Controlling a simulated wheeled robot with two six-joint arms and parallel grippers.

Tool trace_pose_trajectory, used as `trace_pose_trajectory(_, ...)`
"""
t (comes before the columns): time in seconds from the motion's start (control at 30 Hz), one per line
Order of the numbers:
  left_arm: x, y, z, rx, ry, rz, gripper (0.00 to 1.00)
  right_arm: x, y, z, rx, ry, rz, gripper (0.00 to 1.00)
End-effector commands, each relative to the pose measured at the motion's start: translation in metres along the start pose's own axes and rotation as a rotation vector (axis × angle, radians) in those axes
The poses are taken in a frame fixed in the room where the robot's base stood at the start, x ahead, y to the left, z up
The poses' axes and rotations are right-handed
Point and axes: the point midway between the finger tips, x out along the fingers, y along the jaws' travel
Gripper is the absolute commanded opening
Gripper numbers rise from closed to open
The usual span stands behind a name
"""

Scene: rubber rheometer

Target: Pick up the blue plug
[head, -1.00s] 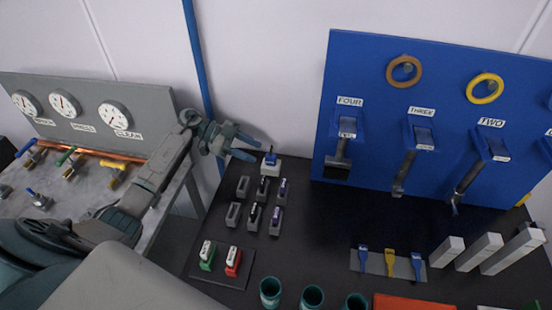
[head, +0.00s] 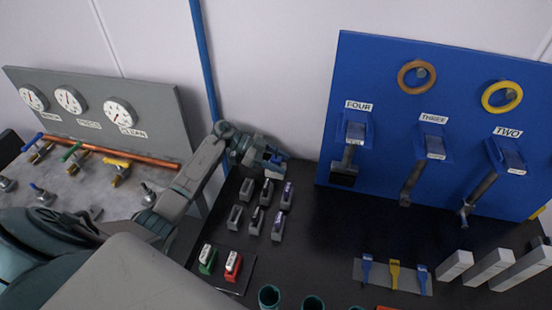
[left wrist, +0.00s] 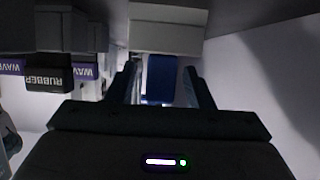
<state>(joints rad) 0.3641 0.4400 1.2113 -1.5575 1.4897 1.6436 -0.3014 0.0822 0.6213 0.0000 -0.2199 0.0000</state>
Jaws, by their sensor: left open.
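The blue plug (left wrist: 160,82) shows in the left wrist view between my two open fingers, against a pale block (left wrist: 166,36). My left gripper (left wrist: 160,88) is open, with one finger on each side of the plug; I cannot tell whether either touches it. In the head view, my left gripper (head: 277,160) is at the table's back left, by the wall, and mostly covers the plug and its block. My right gripper is not in view.
Grey holders (head: 246,190), some with black or purple pieces, stand just in front of my left gripper. A blue panel (head: 385,100) with levers rises to the right. The dark table's middle (head: 330,225) is clear.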

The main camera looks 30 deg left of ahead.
Motion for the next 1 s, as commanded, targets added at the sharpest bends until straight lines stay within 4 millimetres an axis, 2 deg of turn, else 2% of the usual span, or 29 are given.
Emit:
trace_pose_trajectory(0.1, 0.011, 0.0, 0.0, -0.001, 0.0, 0.0, 0.47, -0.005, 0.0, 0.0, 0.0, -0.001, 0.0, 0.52)
trace_pose_trajectory(0.37, 0.013, 0.0, 0.001, 0.0, -0.001, -0.001, 0.45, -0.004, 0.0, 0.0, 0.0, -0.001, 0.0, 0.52)
trace_pose_trajectory(0.6, 0.012, 0.0, 0.001, 0.0, -0.001, -0.001, 0.0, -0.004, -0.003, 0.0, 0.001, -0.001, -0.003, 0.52)
trace_pose_trajectory(0.87, 0.012, 0.0, 0.0, 0.001, -0.001, -0.001, 0.0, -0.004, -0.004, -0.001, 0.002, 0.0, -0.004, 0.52)
trace_pose_trajectory(1.0, 0.007, 0.0, -0.011, 0.004, -0.002, -0.001, 0.0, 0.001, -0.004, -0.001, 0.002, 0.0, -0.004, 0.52)
